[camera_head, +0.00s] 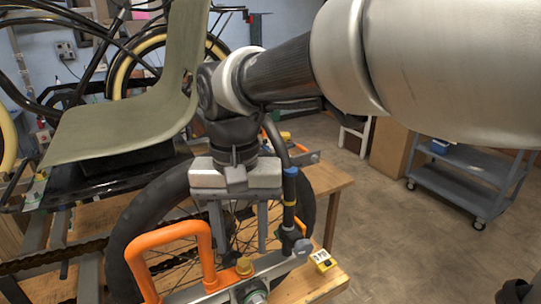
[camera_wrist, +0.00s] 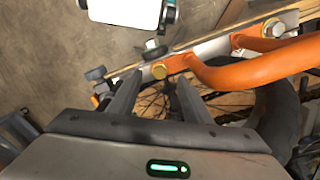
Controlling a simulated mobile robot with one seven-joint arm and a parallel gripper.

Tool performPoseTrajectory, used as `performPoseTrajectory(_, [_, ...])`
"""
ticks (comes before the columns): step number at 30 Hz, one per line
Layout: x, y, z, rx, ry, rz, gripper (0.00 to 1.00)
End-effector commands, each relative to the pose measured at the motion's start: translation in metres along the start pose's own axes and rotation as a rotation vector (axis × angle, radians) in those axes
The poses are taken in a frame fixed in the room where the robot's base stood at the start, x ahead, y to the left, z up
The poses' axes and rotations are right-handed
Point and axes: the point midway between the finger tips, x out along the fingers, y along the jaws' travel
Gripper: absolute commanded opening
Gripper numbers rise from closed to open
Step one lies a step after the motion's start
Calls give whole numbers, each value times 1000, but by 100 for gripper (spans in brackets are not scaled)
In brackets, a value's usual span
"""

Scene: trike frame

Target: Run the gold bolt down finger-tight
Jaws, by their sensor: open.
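I see no contact between fingers and bolt. How far the bolt is threaded in cannot be told.
A spoked wheel (camera_head: 150,212) with a black tyre stands behind the bar. An olive seat (camera_head: 125,122) rises at the left. A yellow tag (camera_head: 322,261) lies on the wooden bench at right.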

Motion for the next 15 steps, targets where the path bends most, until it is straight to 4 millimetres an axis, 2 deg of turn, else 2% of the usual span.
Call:
performPoseTrajectory(1, [12, 0, 0, 0, -2, 1, 45])
performPoseTrajectory(6, [38, 0, 0, 0, -1, 1, 45])
performPoseTrajectory(10, [50, 0, 0, 0, -1, 1, 45])
performPoseTrajectory(15, [55, 0, 0, 0, 1, 0, 45])
